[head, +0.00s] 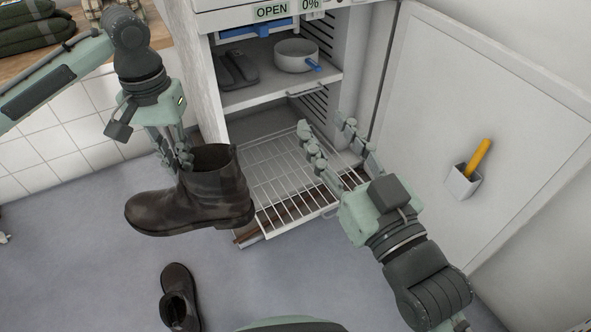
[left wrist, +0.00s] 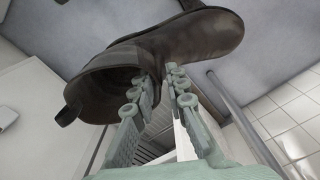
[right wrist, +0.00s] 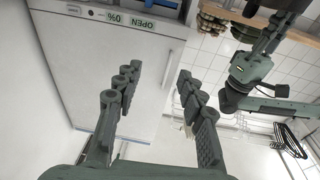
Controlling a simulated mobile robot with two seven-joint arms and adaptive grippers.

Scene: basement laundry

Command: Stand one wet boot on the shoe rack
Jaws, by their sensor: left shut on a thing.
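A dark brown boot (head: 190,203) hangs upright in the air left of the open cabinet, toe to the left. My left gripper (head: 180,158) is shut on its upper shaft. In the left wrist view the boot (left wrist: 190,42) fills the top, with the fingertips (left wrist: 160,76) at its shaft. A second boot (head: 180,298) is on the floor below. The wire rack (head: 295,208) sits low in the cabinet and sticks out in front; its surface looks empty. My right gripper (head: 327,132) is open and empty above the rack's right side; its fingers (right wrist: 157,78) are wide apart.
The cabinet's upper shelf (head: 270,92) holds a white pot (head: 295,56) and dark flat items (head: 237,70). The open door (head: 480,110) stands right, with a small holder (head: 462,182) on it. A wooden counter with green folded cloth (head: 35,30) is at upper left. Floor is clear between.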

